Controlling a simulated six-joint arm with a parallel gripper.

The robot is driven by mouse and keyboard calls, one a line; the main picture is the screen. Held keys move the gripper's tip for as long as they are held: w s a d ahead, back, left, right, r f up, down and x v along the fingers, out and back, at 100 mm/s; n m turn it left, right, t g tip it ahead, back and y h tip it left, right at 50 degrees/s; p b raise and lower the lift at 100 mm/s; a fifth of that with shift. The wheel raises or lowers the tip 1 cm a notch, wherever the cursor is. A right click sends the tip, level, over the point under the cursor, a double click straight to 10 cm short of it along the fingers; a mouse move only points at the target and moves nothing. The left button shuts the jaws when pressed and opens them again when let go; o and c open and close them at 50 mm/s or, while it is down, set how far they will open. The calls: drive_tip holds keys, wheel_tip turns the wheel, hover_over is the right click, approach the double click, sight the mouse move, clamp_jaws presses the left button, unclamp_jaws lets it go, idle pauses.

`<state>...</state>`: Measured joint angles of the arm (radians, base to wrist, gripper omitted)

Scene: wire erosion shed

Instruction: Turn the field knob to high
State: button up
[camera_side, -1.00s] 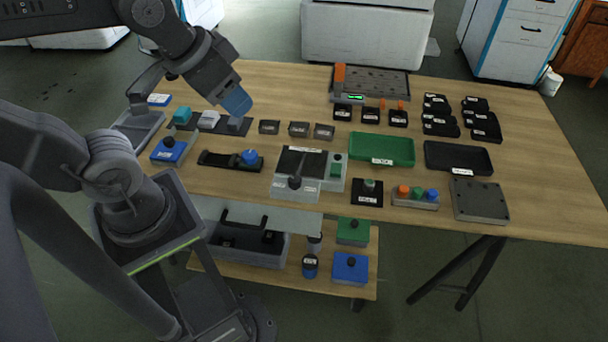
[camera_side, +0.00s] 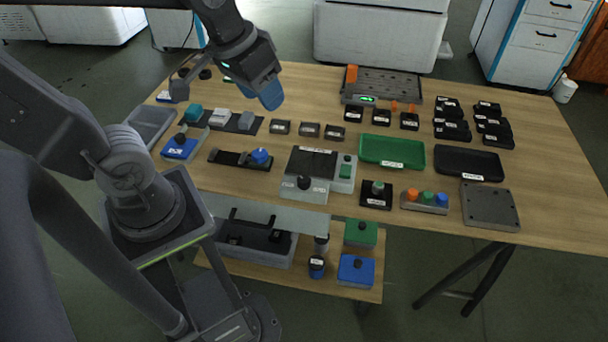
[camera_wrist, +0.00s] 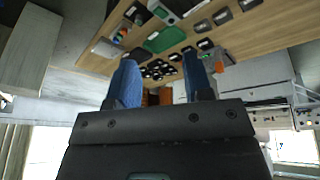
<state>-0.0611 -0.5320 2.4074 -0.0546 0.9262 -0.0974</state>
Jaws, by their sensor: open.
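Several knobs are in the side view, and their labels are too small to read, so I cannot tell which is the field knob. My gripper (camera_side: 263,93) is raised above the table's back left, apart from all the knobs. In the wrist view my gripper (camera_wrist: 161,80) is open and empty, with blue fingertips.
A black rail with a blue knob (camera_side: 259,156), green tray (camera_side: 392,152), black tray (camera_side: 468,163) and three-coloured button box (camera_side: 425,201) crowd the table. Below, a shelf holds a green box (camera_side: 361,233) and blue box (camera_side: 356,270). The table's right end is clear.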

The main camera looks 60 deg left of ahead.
drive_tip(key=w+a+f+n+g+h, duration=0.25)
drive_tip(key=w+f+n+g, duration=0.2)
drive_tip(key=w+f, duration=0.3)
drive_tip(key=n+g+h, duration=0.1)
drive_tip(key=n+g, duration=0.1)
drive_tip(key=n, duration=0.3)
approach(304, 178)
drive_tip(key=x, duration=0.9)
drive_tip(key=shift+f, duration=0.1)
drive_tip(key=shift+c, duration=0.2)
drive_tip(key=c, duration=0.6)
